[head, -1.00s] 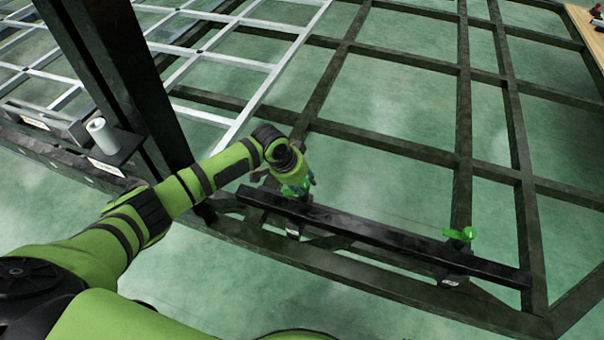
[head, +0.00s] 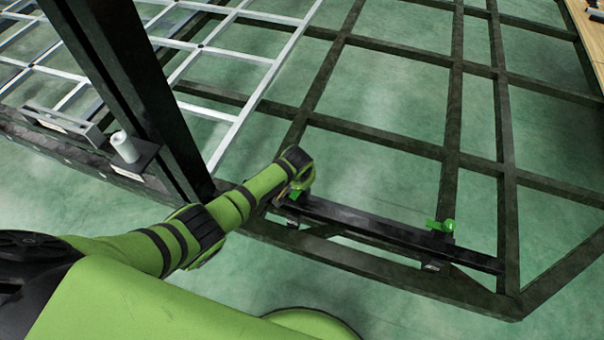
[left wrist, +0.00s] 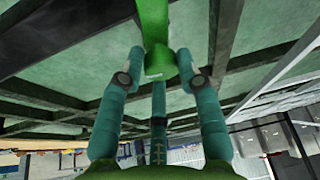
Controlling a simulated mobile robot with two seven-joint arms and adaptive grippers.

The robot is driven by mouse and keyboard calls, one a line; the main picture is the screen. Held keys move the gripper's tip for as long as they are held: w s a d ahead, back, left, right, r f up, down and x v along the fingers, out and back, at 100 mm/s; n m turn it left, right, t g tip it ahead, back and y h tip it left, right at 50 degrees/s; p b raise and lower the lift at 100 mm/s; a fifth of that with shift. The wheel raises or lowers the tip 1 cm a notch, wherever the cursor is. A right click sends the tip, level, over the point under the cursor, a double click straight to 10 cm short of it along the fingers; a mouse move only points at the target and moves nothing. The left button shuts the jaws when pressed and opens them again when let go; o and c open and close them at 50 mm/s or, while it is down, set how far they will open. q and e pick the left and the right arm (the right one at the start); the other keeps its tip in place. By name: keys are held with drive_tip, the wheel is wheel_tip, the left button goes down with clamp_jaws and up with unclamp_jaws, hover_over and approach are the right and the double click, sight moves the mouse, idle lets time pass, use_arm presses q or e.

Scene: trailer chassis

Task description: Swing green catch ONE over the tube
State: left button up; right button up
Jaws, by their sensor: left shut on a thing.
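A green catch (left wrist: 156,45) shows in the left wrist view, between the two teal fingers of my left gripper (left wrist: 162,72). The fingers touch it on both sides, so the gripper is shut on it. In the head view my left gripper (head: 297,188) is at the left end of the dark tube (head: 390,232), and my wrist hides most of that catch. A second green catch (head: 441,226) stands near the tube's right end, apart from my gripper. I cannot read which catch is ONE. My right gripper is not in view.
A dark frame of crossing beams (head: 400,145) surrounds the tube, with open gaps showing green floor. A dark upright post (head: 130,90) stands left of my arm. A white cylinder (head: 124,147) stands beside the post. A wooden surface (head: 588,38) is at the far right.

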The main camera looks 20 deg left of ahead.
use_arm(q)
drive_tip(key=shift+w+r+n+y, duration=0.2)
drive_tip(key=shift+n+y, duration=0.05)
drive_tip(key=shift+n, duration=0.35)
drive_tip(key=shift+w+r+n+y, duration=0.15)
drive_tip(key=shift+w+n+y, duration=0.1)
drive_tip(key=shift+n, duration=0.35)
drive_tip(key=shift+a+n, duration=0.15)
drive_tip(key=shift+n, duration=0.15)
drive_tip(key=o, duration=1.1)
drive_tip(key=shift+s+f, duration=0.1)
drive_tip(key=shift+f, duration=0.05)
drive_tip(key=shift+s, duration=0.1)
